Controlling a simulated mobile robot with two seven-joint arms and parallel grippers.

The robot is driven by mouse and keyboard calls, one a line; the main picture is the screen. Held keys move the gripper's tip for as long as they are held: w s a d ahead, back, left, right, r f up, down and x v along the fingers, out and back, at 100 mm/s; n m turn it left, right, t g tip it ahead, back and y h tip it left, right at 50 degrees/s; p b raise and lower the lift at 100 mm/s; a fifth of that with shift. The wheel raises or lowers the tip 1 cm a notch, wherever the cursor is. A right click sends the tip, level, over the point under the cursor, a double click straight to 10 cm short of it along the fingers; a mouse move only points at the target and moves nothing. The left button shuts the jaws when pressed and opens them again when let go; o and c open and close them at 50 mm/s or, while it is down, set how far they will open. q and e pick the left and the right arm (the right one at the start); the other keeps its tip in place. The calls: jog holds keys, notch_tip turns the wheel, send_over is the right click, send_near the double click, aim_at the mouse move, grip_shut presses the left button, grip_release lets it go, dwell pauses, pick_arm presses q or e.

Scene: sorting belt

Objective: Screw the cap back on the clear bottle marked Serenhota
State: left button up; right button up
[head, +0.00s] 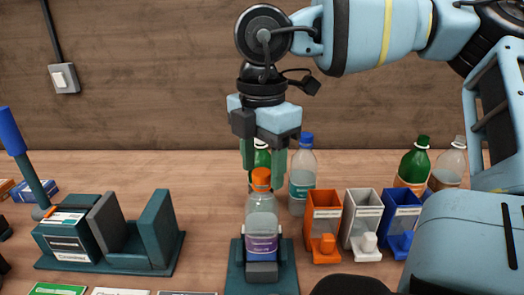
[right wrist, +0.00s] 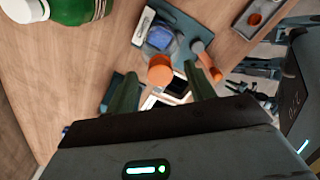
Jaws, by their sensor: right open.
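A clear bottle (head: 261,222) with a purple label stands upright in a dark green holder (head: 234,275) at the middle front. The label's print is too small to read surely. An orange cap (head: 261,179) sits on top of its neck; how tightly, I cannot tell. In the right wrist view the cap (right wrist: 161,70) shows just beyond the fingertips, roughly between them. My right gripper (head: 263,165) points down above the bottle, open, with its two green fingers either side and slightly above the cap, nothing held. My left gripper is not in view.
Orange (head: 323,211), white (head: 361,210) and blue (head: 401,212) dispensers stand to the right. A dark green two-part stand (head: 120,262) is at left.

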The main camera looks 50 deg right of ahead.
jog(key=shift+c, duration=0.3)
jog(key=c, duration=1)
jog(key=shift+f+m+b, duration=0.1)
jog(key=shift+m+b, duration=0.5)
jog(key=shift+m, duration=0.5)
jog(key=shift+c, duration=0.2)
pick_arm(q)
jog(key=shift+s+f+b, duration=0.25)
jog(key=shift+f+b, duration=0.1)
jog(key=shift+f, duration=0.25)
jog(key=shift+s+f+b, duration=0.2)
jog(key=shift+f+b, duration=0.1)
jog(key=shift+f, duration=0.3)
pick_arm(e)
jog(key=shift+m, duration=1.5)
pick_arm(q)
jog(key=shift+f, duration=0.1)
